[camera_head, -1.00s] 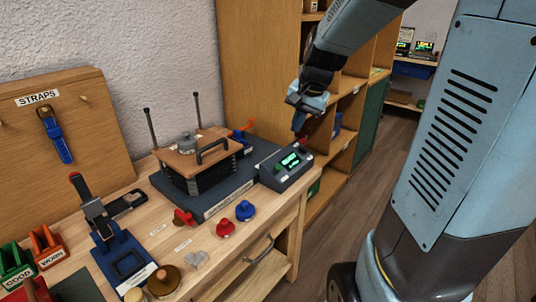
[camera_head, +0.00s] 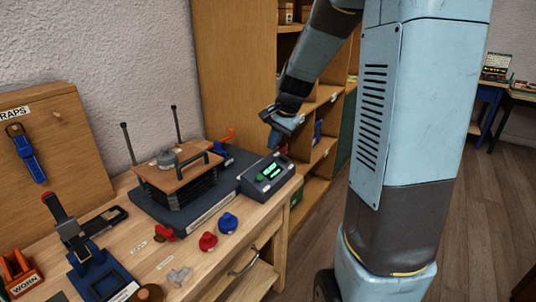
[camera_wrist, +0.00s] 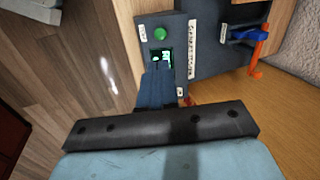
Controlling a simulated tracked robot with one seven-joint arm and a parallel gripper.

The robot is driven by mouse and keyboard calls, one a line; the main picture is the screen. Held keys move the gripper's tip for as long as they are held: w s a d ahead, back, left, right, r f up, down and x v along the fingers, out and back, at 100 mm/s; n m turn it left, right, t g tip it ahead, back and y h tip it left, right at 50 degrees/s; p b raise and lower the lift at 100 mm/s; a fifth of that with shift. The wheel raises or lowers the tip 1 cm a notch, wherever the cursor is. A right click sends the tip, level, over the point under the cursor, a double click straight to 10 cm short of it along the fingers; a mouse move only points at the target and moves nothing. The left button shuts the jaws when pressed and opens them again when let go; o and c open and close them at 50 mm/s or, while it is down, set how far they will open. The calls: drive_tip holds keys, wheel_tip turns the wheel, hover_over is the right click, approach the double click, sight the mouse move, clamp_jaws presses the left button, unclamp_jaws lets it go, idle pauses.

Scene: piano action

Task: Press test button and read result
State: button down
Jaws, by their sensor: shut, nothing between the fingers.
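The test box (camera_head: 266,182) is a small grey unit with a lit green display (camera_head: 271,171), at the bench's right end. In the wrist view its round green button (camera_wrist: 160,33) stands clear beyond my fingertips, and the display (camera_wrist: 157,57) is partly covered by them. The readout is too small to read. My gripper (camera_head: 273,143) is shut and empty, pointing down above the back of the box in the head view. In the wrist view my gripper (camera_wrist: 158,70) overlaps the box; I cannot tell whether it touches.
A dark press base (camera_head: 216,200) with a wooden-topped clamp (camera_head: 180,175) stands left of the box. Red (camera_head: 208,241) and blue (camera_head: 228,222) knobs lie in front. A shelf (camera_head: 322,150) rises behind my gripper. Open floor (camera_head: 478,210) lies to the right.

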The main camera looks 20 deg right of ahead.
sight(260, 178)
drive_tip(key=x, duration=1.3)
drive_tip(key=shift+s, duration=0.1)
drive_tip(key=shift+a+f, duration=0.15)
drive_tip(key=shift+f, duration=0.2)
drive_tip(key=shift+a+f, duration=0.15)
drive_tip(key=shift+f, duration=0.5)
drive_tip(key=v, duration=1.4)
drive_tip(key=shift+w+r, duration=0.3)
drive_tip(key=shift+w, duration=0.05)
drive_tip(key=shift+r, duration=0.1)
drive_tip(key=s+a+r+n+t+h, duration=0.1)
drive_tip(key=s+r+n, duration=0.4)
drive_tip(key=s, duration=0.8)
drive_tip(key=s+a+r+n+t+h, duration=0.1)
drive_tip(key=s+r+n, duration=0.4)
drive_tip(key=s, duration=0.8)
drive_tip(key=shift+a+r+t, duration=0.3)
drive_tip(key=shift+a+r, duration=0.1)
drive_tip(key=shift+r, duration=0.6)
